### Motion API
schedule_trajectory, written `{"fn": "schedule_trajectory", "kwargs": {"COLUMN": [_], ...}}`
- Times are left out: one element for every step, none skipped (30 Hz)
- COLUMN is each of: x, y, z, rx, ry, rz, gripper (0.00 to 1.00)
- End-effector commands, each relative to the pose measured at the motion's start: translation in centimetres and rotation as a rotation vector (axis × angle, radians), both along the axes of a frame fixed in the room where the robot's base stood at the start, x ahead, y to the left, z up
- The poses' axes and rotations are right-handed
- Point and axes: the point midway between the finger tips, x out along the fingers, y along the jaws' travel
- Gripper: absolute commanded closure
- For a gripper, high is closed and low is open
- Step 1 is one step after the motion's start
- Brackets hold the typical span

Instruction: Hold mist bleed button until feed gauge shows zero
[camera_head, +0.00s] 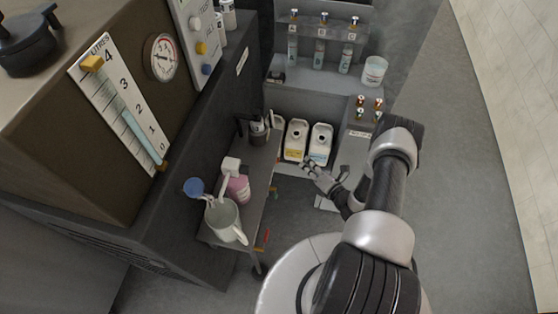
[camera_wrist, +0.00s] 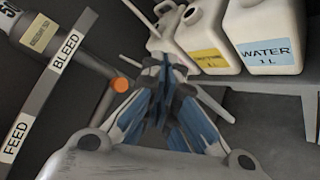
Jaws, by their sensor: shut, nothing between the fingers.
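My gripper (camera_head: 309,167) is in front of the two white jugs in the head view. In the wrist view its blue-padded fingers (camera_wrist: 166,66) converge, with nothing held. A strip there carries a BLEED label (camera_wrist: 65,50) above a FEED label (camera_wrist: 16,136). A round orange end (camera_wrist: 122,84) on a grey rod or tube sits left of the fingers; I cannot tell whether it is the mist bleed button. In the head view a round white gauge (camera_head: 162,57) with a red mark is on the brown housing; its reading and name are too small to tell.
White jugs (camera_head: 295,140) (camera_head: 320,143) stand beyond my gripper; one is labelled WATER (camera_wrist: 267,52). A light panel (camera_head: 191,22) has white, yellow and blue knobs. Floor at right (camera_head: 455,200) is clear.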

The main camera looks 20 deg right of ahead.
Motion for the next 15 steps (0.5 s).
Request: {"fn": "schedule_trajectory", "kwargs": {"x": [0.4,0.7,1.0,1.3,1.5,1.8,2.0,2.2,2.5,2.7,2.8,3.0,3.1,3.2,3.3], "y": [0.9,1.2,1.7,2.1,2.4,2.9,3.1,3.4,3.8,4.0,4.2,4.5,4.6,4.8,4.9], "z": [0.1,0.1,0.0,0.0,0.0,0.0,0.0,0.0,0.0,0.0,0.0,0.0,0.0,0.0,0.0], "rx": [0.0,0.0,0.0,0.0,0.0,0.0,0.0,0.0,0.001,0.001,0.001,0.0,0.0,0.0,0.0], "ry": [0.0,0.0,0.0,0.001,0.001,0.001,0.0,0.0,0.0,0.0,0.0,0.0,0.0,0.0,0.0], "rz": [0.005,0.006,0.005,0.007,0.005,0.005,0.005,0.004,0.004,0.003,0.004,0.002,0.001,0.001,0.002], "gripper": [1.0,1.0,1.0,1.0,1.0,1.0,1.0,1.0,1.0,1.0,1.0,1.0,1.0,1.0,1.0]}}
